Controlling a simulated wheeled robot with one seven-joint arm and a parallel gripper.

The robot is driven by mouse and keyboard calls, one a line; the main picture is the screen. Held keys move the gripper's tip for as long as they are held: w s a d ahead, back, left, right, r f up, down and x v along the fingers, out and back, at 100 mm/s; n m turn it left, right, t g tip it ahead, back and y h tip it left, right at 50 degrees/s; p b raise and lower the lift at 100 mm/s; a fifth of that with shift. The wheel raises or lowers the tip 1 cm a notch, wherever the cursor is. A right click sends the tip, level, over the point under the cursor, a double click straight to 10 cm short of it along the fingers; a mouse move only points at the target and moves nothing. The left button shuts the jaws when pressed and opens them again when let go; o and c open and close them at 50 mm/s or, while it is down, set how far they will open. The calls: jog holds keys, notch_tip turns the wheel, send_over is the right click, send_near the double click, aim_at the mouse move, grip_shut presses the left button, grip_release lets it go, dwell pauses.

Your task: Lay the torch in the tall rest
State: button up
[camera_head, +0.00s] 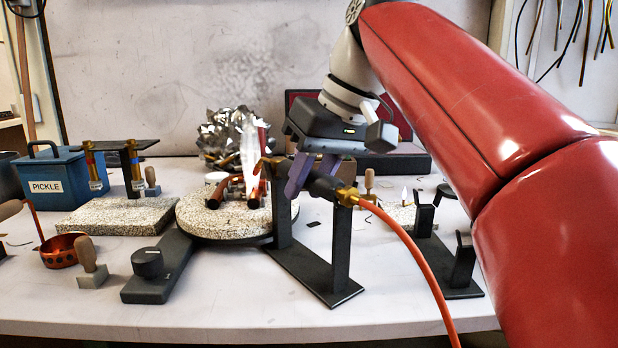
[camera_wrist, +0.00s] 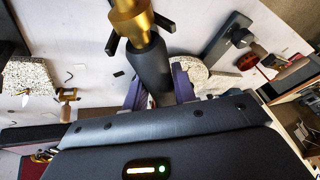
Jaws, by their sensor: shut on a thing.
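The torch (camera_head: 326,186) has a dark handle, a brass rear fitting and an orange hose. My gripper (camera_head: 298,178) is shut on its handle, with purple fingers on both sides; in the wrist view the handle (camera_wrist: 150,72) lies between them. A pale flame (camera_head: 250,148) shows by the nozzle, at the left. The tall rest (camera_head: 341,245), dark with two uprights on a flat base, stands directly below the torch. In the wrist view, dark prongs (camera_wrist: 165,22) show on both sides of the brass fitting. I cannot tell whether the torch touches the uprights.
A round turntable (camera_head: 225,228) with copper-coloured tubes stands left of the rest, near the flame. A lower dark rest (camera_head: 462,262) stands to the right. A blue pickle box (camera_head: 52,180) and a speckled slab (camera_head: 112,217) are at the left. The front table strip is clear.

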jog(key=shift+s, duration=0.1)
jog(key=o, duration=1.5)
jog(key=shift+o, duration=0.2)
notch_tip(320, 180, up, 3)
jog(key=p, duration=0.3)
jog(key=shift+r, duration=2.45)
jog(key=shift+s, duration=0.1)
